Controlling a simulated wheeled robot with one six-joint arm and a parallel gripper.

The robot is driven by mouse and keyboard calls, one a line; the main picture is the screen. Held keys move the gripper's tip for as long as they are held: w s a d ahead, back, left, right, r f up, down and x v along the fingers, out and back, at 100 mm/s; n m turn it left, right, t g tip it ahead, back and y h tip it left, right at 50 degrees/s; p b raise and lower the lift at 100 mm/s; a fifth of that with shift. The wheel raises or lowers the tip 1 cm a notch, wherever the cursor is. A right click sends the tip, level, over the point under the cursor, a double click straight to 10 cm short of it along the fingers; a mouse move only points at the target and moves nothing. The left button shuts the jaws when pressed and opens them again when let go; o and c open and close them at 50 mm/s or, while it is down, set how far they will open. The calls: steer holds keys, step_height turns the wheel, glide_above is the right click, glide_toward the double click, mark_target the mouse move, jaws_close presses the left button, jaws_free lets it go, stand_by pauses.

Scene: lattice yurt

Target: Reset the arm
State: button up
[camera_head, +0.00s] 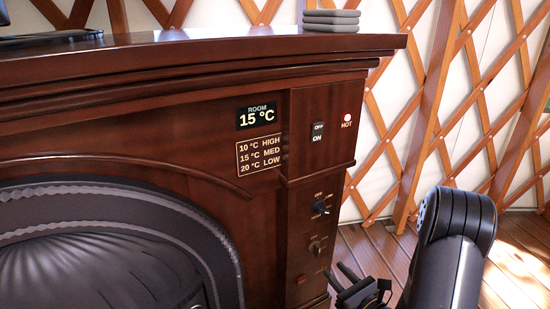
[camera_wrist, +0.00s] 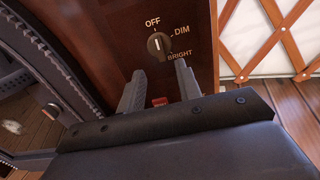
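My gripper (camera_head: 335,269) is low at the right of the dark wooden fireplace cabinet (camera_head: 210,205), in front of its control column. In the wrist view my gripper (camera_wrist: 158,70) has its two fingers spread apart with nothing between them. A dark knob (camera_wrist: 158,45) marked OFF, DIM and BRIGHT shows just beyond the fingertips, and the fingers look apart from it. A small red button (camera_wrist: 160,101) shows through the gap between the fingers; it also shows in the head view (camera_head: 302,279). My arm bends down at the lower right.
The column carries an upper knob (camera_head: 320,207), a lower knob (camera_head: 316,246), an OFF/ON switch (camera_head: 318,132) and a lit HOT lamp (camera_head: 347,117). A display (camera_head: 257,117) reads 15 °C. Plank floor and lattice wall (camera_head: 400,100) are at right.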

mark_target(319, 254)
steer(key=b+x, duration=0.1)
steer(key=x, duration=0.5)
steer(key=shift+w+a, duration=0.15)
steer(key=shift+w, duration=0.15)
